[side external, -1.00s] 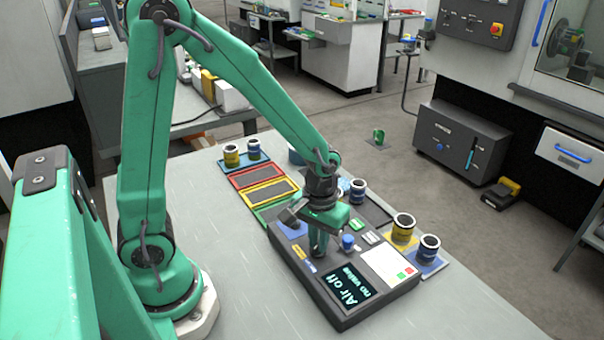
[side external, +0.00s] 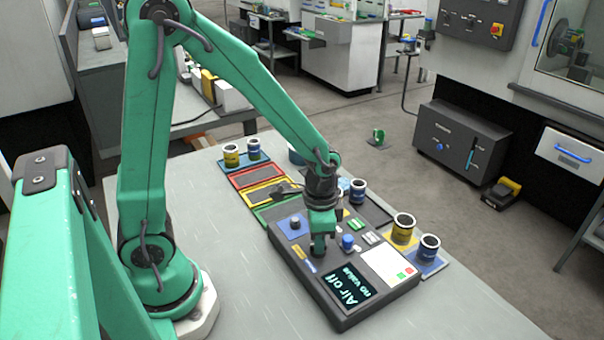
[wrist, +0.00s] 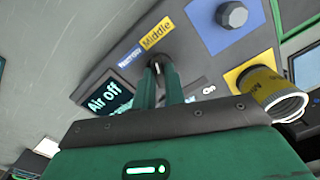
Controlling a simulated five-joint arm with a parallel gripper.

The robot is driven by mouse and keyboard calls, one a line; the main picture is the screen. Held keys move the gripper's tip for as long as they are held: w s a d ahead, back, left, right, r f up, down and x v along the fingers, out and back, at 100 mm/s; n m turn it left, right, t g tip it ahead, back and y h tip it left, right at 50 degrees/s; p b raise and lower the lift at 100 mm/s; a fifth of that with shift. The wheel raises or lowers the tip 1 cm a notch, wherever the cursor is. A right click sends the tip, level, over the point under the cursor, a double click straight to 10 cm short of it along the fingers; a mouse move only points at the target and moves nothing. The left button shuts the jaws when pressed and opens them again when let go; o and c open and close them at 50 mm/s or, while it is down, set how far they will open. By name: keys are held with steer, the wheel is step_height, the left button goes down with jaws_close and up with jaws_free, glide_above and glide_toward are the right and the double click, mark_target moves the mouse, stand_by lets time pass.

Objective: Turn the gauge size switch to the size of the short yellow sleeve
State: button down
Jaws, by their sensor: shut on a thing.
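The dark grey gauge (side external: 335,312) lies on the table, its screen (side external: 348,285) reading "Air off" and "no value". My gripper (side external: 317,250) points down at it beside the blue and yellow size labels. In the wrist view its fingers (wrist: 165,88) are shut on the dark size switch (wrist: 160,60), mostly hidden between them. The yellow label (wrist: 157,33) reads "Middle"; the blue label (wrist: 130,60) is hard to read. A yellow sleeve (wrist: 258,85) stands right of the fingers. Other yellow sleeves stand in the blue tray (side external: 231,156) and on the yellow pad (side external: 403,228); I cannot tell which is short.
Blue sleeves stand at the back (side external: 253,149), behind the gauge (side external: 357,190) and at the right (side external: 429,248). The table's front is clear.

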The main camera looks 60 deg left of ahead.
steer(key=shift+m, duration=0.8)
steer(key=c, duration=1.5)
jaws_free()
steer(key=shift+o, duration=0.2)
steer(key=shift+r, duration=0.15)
steer(key=shift+r, duration=3.8)
steer(key=shift+r, duration=0.1)
